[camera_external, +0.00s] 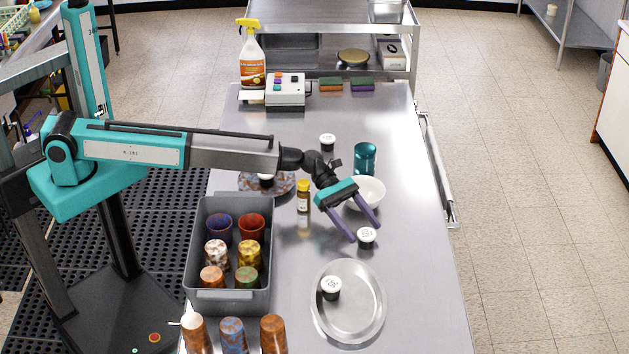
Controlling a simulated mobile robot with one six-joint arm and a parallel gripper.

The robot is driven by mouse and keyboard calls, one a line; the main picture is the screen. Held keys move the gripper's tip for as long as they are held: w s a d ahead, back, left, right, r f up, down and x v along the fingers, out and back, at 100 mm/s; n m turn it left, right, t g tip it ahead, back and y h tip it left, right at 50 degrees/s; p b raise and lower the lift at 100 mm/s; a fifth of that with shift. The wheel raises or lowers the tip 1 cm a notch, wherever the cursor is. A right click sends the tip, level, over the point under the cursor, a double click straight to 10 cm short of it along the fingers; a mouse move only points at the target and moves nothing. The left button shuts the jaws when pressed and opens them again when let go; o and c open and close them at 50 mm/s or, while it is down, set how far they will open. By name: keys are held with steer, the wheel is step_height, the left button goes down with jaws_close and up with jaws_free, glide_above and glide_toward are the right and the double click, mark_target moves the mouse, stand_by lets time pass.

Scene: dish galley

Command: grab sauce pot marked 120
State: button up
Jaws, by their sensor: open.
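Several small dark sauce pots with white marked lids are in view; the marks are too small to read surely, so I cannot tell which says 120. One sauce pot (367,238) stands on the steel table at the tips of my gripper (365,231). My gripper is open, its two purple fingers pointing down toward the front right, one on each side of this pot in the picture. I cannot tell whether the tips are level with it or above it. A third pot (327,140) stands farther back.
A white bowl (371,194), teal cup (365,157) and small yellow-capped bottle (303,197) stand close to my gripper. A patterned plate (286,184) bears another pot, partly behind my arm. A grey bin (233,301) holds several cups. The table's right front is clear.

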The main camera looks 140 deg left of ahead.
steer(key=c, duration=1.1)
steer(key=shift+r, duration=0.15)
steer(key=shift+c, duration=0.2)
step_height(320, 180, up, 10)
steer(key=b, duration=0.2)
steer(key=shift+b, duration=0.4)
